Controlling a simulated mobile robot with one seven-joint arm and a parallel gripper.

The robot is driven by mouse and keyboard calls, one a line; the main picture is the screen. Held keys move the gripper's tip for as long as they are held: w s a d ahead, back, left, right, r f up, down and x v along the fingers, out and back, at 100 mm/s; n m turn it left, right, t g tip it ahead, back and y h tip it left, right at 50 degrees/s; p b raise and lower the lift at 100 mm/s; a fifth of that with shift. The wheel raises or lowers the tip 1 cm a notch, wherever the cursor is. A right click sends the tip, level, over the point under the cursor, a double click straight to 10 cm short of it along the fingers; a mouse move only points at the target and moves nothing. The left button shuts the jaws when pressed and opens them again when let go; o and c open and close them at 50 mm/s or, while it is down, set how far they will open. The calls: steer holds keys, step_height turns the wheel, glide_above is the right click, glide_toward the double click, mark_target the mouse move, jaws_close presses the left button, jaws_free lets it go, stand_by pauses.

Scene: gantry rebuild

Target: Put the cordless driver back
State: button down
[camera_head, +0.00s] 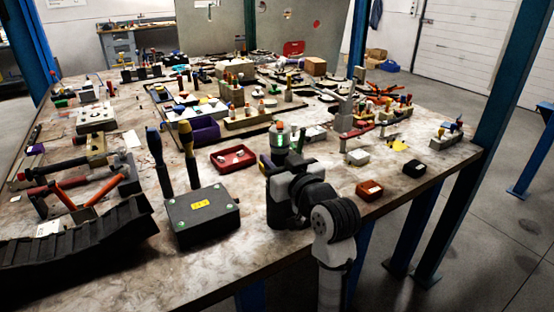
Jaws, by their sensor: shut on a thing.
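My gripper (283,168) is at the near right part of the workbench, at the end of my dark arm. My own wrist covers most of its fingers. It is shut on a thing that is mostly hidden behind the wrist. A green and pale upright thing (280,134) with a dark lower part shows just above the gripper. I cannot tell whether it is held or stands behind. I cannot make out the cordless driver for certain.
The workbench (255,258) is crowded. A black box (200,215), two upright handled tools, a red tray (232,158) and a small red bin (369,190) are near my gripper. A black ribbed ramp (75,243) lies at left. Bare bench shows along the front edge.

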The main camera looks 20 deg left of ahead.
steer(key=shift+f+b, duration=0.3)
steer(key=shift+f, duration=0.05)
stand_by(0.3)
steer(key=c, duration=1.1)
jaws_free()
steer(key=shift+o, duration=1)
steer(key=b+v, duration=0.9)
steer(key=v, duration=0.4)
steer(key=shift+s+d, duration=0.25)
steer(key=shift+d, duration=0.05)
